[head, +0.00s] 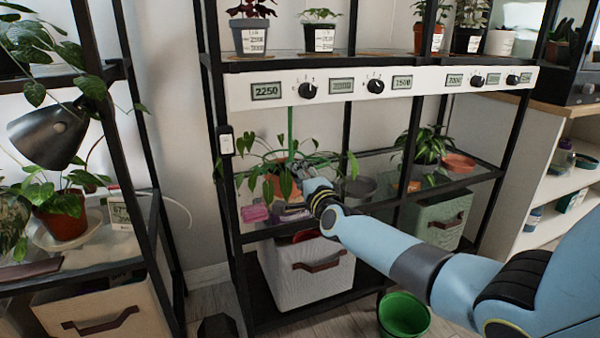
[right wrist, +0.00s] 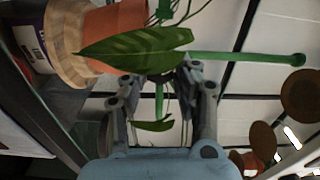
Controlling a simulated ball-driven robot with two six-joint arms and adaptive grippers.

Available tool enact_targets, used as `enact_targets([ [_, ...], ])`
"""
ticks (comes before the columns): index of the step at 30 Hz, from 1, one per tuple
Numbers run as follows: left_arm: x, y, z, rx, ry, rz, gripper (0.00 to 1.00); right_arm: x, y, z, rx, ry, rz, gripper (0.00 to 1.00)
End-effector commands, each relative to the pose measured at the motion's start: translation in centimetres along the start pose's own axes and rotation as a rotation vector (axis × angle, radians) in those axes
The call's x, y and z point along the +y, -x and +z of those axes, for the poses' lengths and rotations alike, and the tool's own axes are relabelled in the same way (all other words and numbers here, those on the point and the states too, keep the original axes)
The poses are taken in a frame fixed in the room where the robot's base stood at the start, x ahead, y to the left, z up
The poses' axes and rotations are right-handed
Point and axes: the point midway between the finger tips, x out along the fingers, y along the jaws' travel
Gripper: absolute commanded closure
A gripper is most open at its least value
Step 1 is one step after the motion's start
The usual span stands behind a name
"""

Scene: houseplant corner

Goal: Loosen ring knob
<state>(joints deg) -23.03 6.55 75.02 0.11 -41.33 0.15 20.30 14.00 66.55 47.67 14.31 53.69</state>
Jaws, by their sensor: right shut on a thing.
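A trailing potted plant (head: 285,165) stands on the middle glass shelf, with a thin green stake (head: 291,130) rising from it. The stake with its round end also shows in the right wrist view (right wrist: 250,58). My right gripper (head: 308,186) reaches in among the leaves, close beside the stake. In the right wrist view its fingers (right wrist: 162,84) close around a small dark part at the stake, which I take for the ring knob (right wrist: 160,77). The fingers and a broad striped leaf (right wrist: 135,47) mostly hide the knob. My left gripper is not in view.
A white panel (head: 385,88) with displays and dark knobs spans the upper shelf edge. Another plant (head: 428,146) and a terracotta dish (head: 458,162) stand right on the same shelf. A white bin (head: 300,280) is below, a green bucket (head: 404,314) on the floor.

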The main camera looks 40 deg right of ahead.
Motion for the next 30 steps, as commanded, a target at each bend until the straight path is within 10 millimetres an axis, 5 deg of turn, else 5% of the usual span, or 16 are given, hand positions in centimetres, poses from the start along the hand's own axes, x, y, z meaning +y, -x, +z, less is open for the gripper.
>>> enact_targets([
  [23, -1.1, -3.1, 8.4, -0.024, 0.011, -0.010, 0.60, -0.1, 0.1, 0.1, -0.002, 0.719, 0.003, 1.00],
  [30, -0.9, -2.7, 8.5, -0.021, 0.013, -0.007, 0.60, -0.1, 0.1, 0.1, -0.003, 0.878, 0.003, 1.00],
])
